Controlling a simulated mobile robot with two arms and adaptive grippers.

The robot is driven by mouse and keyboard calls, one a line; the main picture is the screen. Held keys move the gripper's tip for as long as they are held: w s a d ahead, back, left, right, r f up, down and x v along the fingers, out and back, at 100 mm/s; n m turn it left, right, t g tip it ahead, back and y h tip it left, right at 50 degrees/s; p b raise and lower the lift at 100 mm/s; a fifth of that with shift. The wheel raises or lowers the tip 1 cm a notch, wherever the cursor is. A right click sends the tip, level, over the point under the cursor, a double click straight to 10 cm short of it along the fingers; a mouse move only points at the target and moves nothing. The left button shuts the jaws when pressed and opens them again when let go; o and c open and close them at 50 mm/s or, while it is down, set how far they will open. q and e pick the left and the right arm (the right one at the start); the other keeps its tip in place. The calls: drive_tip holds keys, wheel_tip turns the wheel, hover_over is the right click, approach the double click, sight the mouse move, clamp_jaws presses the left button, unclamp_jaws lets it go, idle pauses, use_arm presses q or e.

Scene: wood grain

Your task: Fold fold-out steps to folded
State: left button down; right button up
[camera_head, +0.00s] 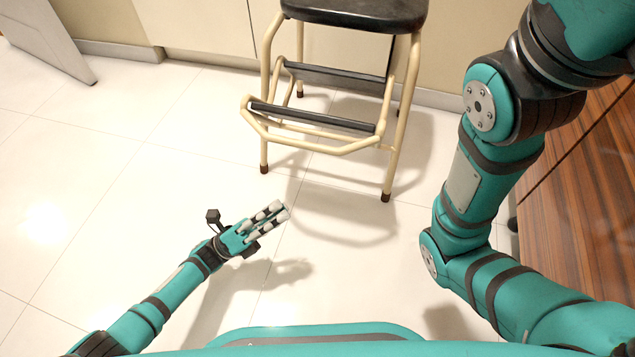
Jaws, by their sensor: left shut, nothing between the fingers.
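The fold-out steps are part of a stool (404,120) with a cream tube frame and a dark seat (358,12), standing upright on the floor at the top middle. The step unit is folded out, with an upper dark tread (335,77) and a lower dark tread (312,117) jutting toward me. My left gripper (280,210) is shut and empty, in front of the stool, below and apart from the lower step. My right arm fills the right side of the view, and its gripper is out of the picture.
Pale cabinet fronts (195,28) stand close behind the stool. A wood-grain piece of furniture (580,190) stands at the right, partly behind my right arm. A grey panel (45,38) leans out at the top left. The tiled floor (120,150) to the left is clear.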

use_arm(q)
drive_tip(key=f, duration=0.1)
drive_tip(key=b, duration=0.2)
approach(341, 155)
drive_tip(key=d+f, duration=0.1)
drive_tip(key=d, duration=0.2)
drive_tip(key=r, duration=0.1)
drive_tip(key=w+r+b, duration=0.1)
drive_tip(key=shift+w+d+r, duration=0.3)
drive_tip(key=shift+d+r, duration=0.1)
